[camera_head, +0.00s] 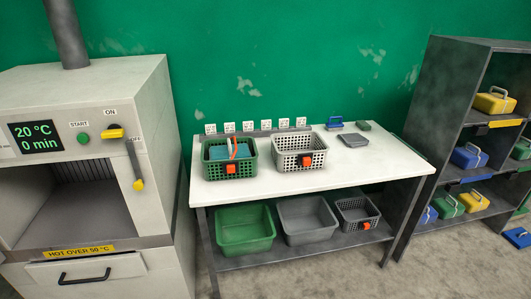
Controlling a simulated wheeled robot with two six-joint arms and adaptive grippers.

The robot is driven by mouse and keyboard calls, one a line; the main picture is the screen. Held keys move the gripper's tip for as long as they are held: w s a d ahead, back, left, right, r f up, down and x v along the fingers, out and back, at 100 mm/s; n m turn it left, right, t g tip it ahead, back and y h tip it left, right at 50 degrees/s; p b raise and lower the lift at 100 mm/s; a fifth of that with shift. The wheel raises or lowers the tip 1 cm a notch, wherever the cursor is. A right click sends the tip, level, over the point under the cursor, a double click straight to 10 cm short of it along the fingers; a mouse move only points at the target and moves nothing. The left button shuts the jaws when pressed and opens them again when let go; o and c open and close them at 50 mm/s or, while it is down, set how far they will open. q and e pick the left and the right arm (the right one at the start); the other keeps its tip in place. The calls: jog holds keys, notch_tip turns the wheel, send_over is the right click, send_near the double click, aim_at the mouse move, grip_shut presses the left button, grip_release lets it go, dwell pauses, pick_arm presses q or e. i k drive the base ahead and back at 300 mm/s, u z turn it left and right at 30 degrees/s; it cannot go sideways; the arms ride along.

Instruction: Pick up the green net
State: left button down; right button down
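A green mesh basket (231,169) with an orange-red tag stands upright at the left of the white table; it is the one net-like green thing I can make out. Blue material (217,152) and a thin orange-red item (234,148) show inside it. A light grey mesh basket (299,161) stands just right of it, also with an orange-red tag. Neither of my grippers shows in the view.
The white table (350,174) has bare room at its front and right. Green (245,239) and grey (307,228) tubs and a dark basket (357,217) fill its lower shelf. An oven (100,111) stands left, a shelf rack (437,113) right.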

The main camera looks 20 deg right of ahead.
aim_at(246, 168)
jog(key=z, duration=0.35)
jog(key=i, duration=1.65)
jog(key=z, duration=2.4)
jog(key=i, duration=1.9)
jog(key=u, duration=2.4)
